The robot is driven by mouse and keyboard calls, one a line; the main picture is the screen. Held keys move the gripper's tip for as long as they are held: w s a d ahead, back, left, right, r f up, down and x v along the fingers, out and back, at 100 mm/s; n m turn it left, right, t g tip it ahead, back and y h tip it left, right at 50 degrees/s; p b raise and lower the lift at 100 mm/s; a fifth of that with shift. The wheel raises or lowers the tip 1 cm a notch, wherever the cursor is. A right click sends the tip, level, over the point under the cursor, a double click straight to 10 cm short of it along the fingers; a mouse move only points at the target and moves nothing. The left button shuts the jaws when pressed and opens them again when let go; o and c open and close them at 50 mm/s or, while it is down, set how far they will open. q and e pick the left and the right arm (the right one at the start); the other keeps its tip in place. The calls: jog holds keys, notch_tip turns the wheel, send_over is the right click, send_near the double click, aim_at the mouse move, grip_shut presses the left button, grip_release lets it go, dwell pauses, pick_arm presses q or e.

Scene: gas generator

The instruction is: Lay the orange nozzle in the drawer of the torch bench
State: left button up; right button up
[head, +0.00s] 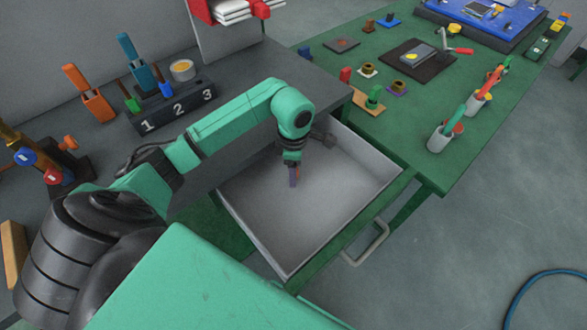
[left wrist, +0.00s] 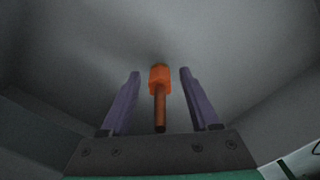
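The orange nozzle (left wrist: 160,90) shows in the left wrist view, between the two purple fingers of my left gripper (left wrist: 158,92). A clear gap shows on each side of it, so the gripper is open around it. Behind the nozzle is the grey floor of the drawer; whether the nozzle rests on it is hard to tell. In the head view, the open drawer (head: 268,245) of the torch bench has my left gripper (head: 294,177) reaching down inside it, and the nozzle is mostly hidden there. My right gripper is not in view.
The drawer's front handle (head: 366,244) faces the lower right. A numbered block (head: 178,110) with coloured tools stands on the grey bench top at the left. A green table (head: 440,100) with cups and small parts stands at the upper right. The rest of the drawer looks empty.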

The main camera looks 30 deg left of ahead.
pick_arm(q)
jog(key=shift+r, duration=0.1)
notch_tip(320, 180, up, 12)
jog(key=shift+r, duration=0.1)
dwell(0.6)
